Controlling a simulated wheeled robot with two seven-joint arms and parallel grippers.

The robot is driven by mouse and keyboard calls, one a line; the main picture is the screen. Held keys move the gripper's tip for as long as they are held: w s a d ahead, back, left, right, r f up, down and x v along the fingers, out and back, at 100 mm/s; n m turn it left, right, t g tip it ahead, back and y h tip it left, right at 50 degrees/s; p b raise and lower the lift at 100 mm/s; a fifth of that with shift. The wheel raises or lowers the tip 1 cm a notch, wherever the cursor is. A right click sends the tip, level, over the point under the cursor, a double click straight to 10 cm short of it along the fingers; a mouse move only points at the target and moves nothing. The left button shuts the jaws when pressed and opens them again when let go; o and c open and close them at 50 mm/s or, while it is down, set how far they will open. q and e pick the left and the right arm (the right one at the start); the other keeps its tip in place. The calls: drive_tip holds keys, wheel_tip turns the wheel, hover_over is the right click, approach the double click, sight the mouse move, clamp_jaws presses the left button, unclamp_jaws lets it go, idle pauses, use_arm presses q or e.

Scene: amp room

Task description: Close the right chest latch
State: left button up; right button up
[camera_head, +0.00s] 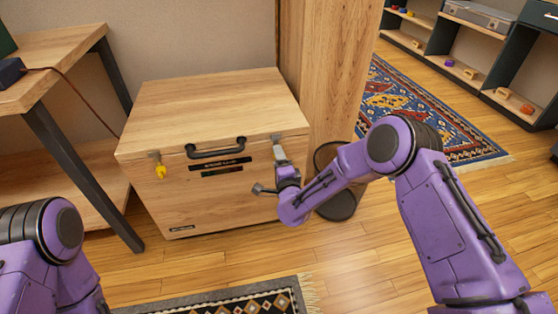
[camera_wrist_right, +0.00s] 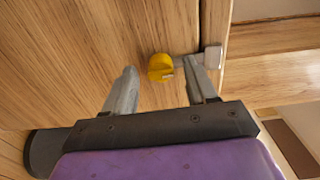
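The wooden chest (camera_head: 165,205) stands with its lid down. Its right latch has a metal plate (camera_head: 277,137) at the lid edge; its lower part is hidden by my gripper in the head view. In the wrist view I see that latch's yellow knob (camera_wrist_right: 160,68) and its metal plate (camera_wrist_right: 212,57). My right gripper (camera_wrist_right: 163,88) is open at the chest front, fingers on either side of the knob, with gaps visible. It also shows in the head view (camera_head: 267,173). The left latch has a yellow knob (camera_head: 160,171). My left gripper is out of view.
A dark handle (camera_head: 216,148) sits on the chest front between the latches. A dark round bin (camera_head: 338,206) stands right of the chest. A wooden table with a dark leg (camera_head: 82,150) is at left. A patterned rug (camera_head: 215,304) lies in front; floor between is clear.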

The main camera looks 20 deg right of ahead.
drive_tip(key=s+p, duration=0.2)
drive_tip(key=s, duration=0.8)
drive_tip(key=shift+s+a+p, duration=0.2)
drive_tip(key=shift+s+p, duration=0.1)
drive_tip(key=shift+p, duration=0.05)
